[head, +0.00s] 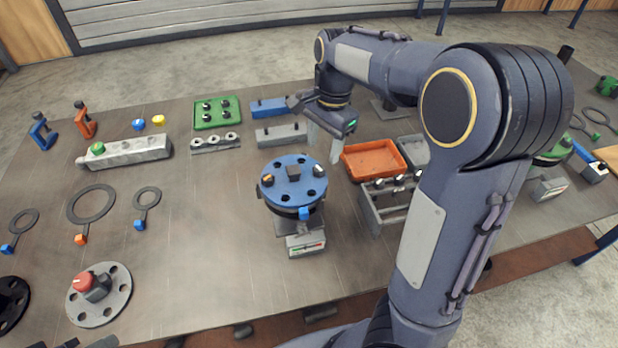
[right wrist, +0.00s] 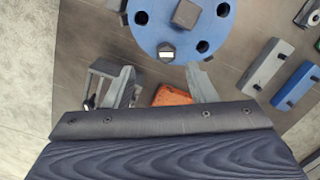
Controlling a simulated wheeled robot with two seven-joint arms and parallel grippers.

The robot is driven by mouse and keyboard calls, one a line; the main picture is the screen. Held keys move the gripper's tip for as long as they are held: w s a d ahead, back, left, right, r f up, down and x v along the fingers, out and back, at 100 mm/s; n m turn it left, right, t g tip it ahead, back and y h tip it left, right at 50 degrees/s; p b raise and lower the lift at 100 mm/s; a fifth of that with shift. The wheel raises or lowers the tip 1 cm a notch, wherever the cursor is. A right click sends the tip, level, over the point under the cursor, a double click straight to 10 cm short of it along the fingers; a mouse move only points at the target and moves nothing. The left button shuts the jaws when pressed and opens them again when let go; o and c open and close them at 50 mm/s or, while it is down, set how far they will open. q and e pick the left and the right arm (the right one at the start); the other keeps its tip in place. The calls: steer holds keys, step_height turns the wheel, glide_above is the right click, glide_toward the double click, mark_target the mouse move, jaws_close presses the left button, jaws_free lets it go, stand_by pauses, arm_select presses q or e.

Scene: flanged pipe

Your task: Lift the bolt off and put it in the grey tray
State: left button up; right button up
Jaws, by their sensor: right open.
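A blue round flange (head: 291,192) with holes stands on a pedestal at mid-table, with a dark square block (head: 293,171) at its centre. In the right wrist view a bolt (right wrist: 166,53) with a pale hex head sits on the flange near the fingers. My right gripper (head: 323,144) is open and empty, behind and right of the flange. The grey tray (head: 411,150) is partly hidden by my right arm. My left gripper is out of view.
An orange tray (head: 373,160) lies beside the grey tray, with a grey rack (head: 385,207) holding bolts in front. Blue and grey blocks (head: 279,133) and a green plate (head: 217,112) lie behind the flange. The table left of the flange has clear room.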

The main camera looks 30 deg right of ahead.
mark_target(318, 168)
steer(key=shift+w+a+r+m+h, duration=0.1)
steer(key=shift+w+a+m+h, duration=0.1)
steer(key=shift+w+m+h, duration=0.6)
steer(key=f, duration=0.7)
steer(key=shift+s, duration=0.25)
steer(key=shift+f, duration=0.35)
jaws_close()
step_height(318, 168, up, 10)
steer(key=shift+r, duration=0.1)
